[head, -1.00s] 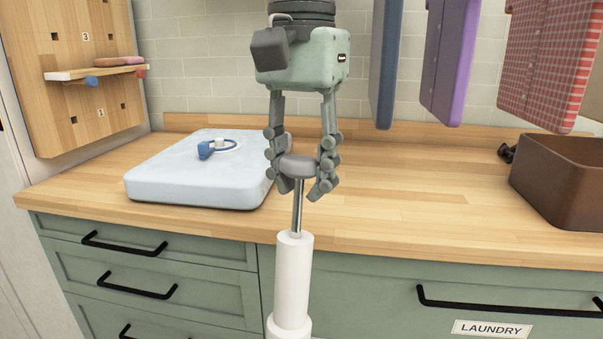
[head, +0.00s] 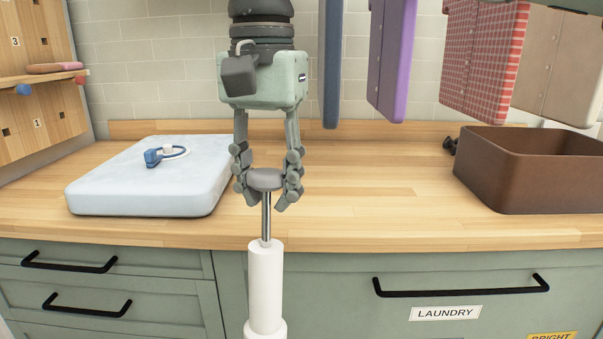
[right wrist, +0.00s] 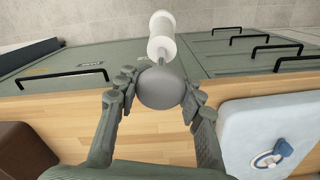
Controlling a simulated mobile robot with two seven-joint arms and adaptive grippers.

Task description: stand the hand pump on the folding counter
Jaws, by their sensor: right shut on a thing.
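The hand pump (head: 265,290) has a white cylinder body, a thin metal rod and a grey knob handle. My right gripper (head: 266,182) is shut on the grey knob and holds the pump upright, with the body hanging in front of the counter's front edge. In the right wrist view the knob (right wrist: 161,88) sits between the two fingers and the white body points away beyond the edge. The wooden folding counter (head: 360,190) lies behind the pump. The pump's lower end is cut off in the head view. My left gripper is not in view.
A pale blue inflatable cushion (head: 110,190) with a blue valve cap lies on the counter at left. A brown bin (head: 530,185) stands at right. Hanging garments (head: 392,60) are above the back. The counter's middle is clear. A pegboard (head: 35,110) is at far left.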

